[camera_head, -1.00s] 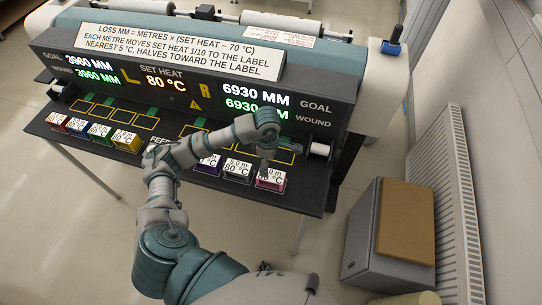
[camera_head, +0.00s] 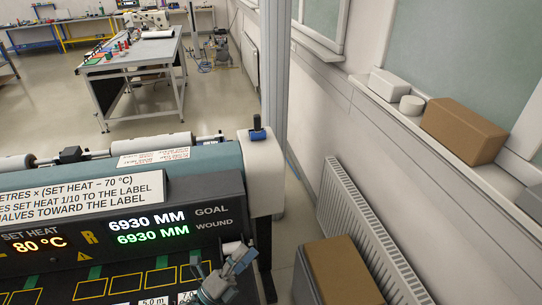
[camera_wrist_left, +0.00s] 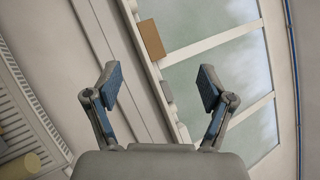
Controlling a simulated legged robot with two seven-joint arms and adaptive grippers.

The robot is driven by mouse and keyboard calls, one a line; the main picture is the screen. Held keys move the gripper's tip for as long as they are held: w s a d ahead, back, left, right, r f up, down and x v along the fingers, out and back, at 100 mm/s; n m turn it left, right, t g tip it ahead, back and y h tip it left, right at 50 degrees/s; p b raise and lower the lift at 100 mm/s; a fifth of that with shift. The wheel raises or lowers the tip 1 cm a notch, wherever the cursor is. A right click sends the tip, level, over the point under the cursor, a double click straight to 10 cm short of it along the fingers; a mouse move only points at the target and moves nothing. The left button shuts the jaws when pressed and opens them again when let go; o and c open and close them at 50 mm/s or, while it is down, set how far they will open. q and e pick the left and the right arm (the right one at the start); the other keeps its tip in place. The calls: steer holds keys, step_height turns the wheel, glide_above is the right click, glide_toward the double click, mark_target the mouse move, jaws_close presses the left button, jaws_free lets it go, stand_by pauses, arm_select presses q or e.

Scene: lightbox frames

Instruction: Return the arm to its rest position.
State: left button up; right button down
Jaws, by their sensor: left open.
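My left gripper (camera_head: 240,257) shows at the bottom of the head view, in front of the machine's black panel, pointing up and to the right. In the left wrist view the left gripper (camera_wrist_left: 157,85) has its two fingers wide apart with nothing between them, facing the wall and windows. Most of the left arm is below the head view's edge. The grey and teal machine (camera_head: 223,180) shows 6930 MM for both goal and wound, and a set heat of 80 °C. My right gripper is not in view.
A brown box (camera_head: 463,130) and white items lie on the window ledge. A worktable (camera_head: 135,55) stands far behind.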

arm_select(q)
steer(key=a+f+n+y, duration=0.5)
steer(key=f+n+y, duration=0.1)
steer(key=n, duration=0.1)
steer(key=s+a+f+n+g+y, duration=0.1)
steer(key=a+f+n+y, duration=0.4)
steer(key=f+n+y, duration=0.1)
steer(key=a+f+n+y, duration=0.5)
steer(key=f+n, duration=0.3)
steer(key=n, duration=0.2)
steer(key=shift+s+a+g+y, duration=0.15)
steer(key=shift+a+g+y, duration=0.2)
steer(key=shift+y, duration=0.35)
steer(key=s+f+n+g+h, duration=0.1)
steer(key=s+f+n+g, duration=0.2)
steer(key=s+f+g, duration=0.5)
steer(key=s+f+n+g, duration=0.25)
steer(key=s+f, duration=0.35)
steer(key=s, duration=0.5)
step_height(320, 180, down, 26)
steer(key=s+g, duration=0.1)
steer(key=s, duration=0.1)
steer(key=s+a+f+g, duration=0.1)
steer(key=s+a+f, duration=0.1)
steer(key=s+f, duration=1.4)
steer(key=shift+s+a+m, duration=0.3)
steer(key=shift+s+m, duration=0.15)
steer(key=shift+s, duration=0.35)
